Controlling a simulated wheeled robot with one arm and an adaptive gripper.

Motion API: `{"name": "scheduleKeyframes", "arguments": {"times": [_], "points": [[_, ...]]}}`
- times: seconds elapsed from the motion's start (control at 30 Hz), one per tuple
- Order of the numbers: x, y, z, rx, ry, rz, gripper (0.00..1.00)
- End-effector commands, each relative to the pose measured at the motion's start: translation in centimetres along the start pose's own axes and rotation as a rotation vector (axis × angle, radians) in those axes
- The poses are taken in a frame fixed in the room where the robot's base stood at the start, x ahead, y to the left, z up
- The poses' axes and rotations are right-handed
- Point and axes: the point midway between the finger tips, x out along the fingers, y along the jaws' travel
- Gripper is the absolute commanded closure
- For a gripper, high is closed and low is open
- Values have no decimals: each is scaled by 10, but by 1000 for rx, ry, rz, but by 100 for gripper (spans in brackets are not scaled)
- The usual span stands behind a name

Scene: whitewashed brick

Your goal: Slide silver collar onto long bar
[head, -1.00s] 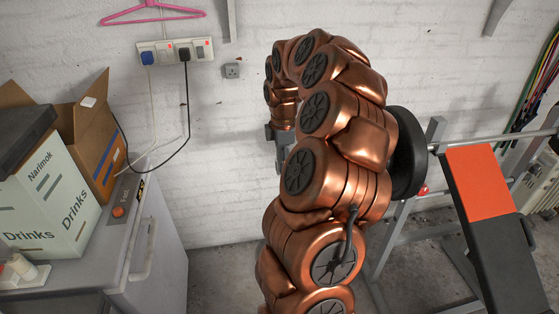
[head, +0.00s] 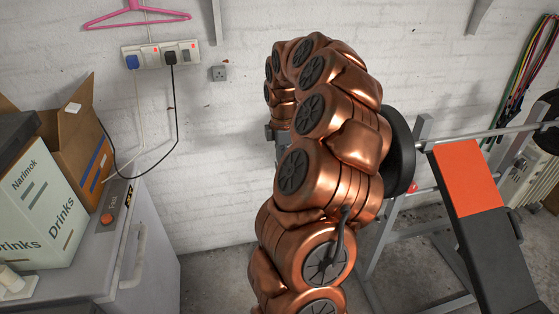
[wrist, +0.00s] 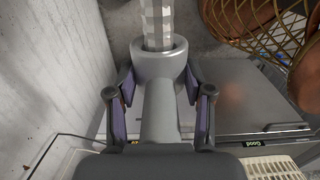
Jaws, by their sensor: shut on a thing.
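In the wrist view, my gripper (wrist: 160,88) has its two purple-padded fingers on either side of the silver collar (wrist: 158,66) and is shut on it. The pale, ribbed end of the long bar (wrist: 157,18) comes down from the top and lines up with the ring opening. It looks to be inside the ring, but I cannot tell how deep. In the head view, the long bar (head: 470,137) rests on the rack with a black plate. My arm hides the collar and the bar's near end.
The black plate (head: 399,152) is just right of my arm. A bench with an orange pad (head: 468,177) stands at right. A grey cabinet (head: 150,245) with boxes is at left. A wire basket (wrist: 265,20) with brown balls shows at upper right in the wrist view.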

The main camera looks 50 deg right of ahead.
Motion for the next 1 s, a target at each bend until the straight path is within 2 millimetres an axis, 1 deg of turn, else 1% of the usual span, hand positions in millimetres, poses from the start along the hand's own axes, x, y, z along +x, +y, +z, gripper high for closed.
{"name": "scheduleKeyframes", "arguments": {"times": [1.0], "points": [[0, 0, 33, 1, 0, 2, 100]]}}
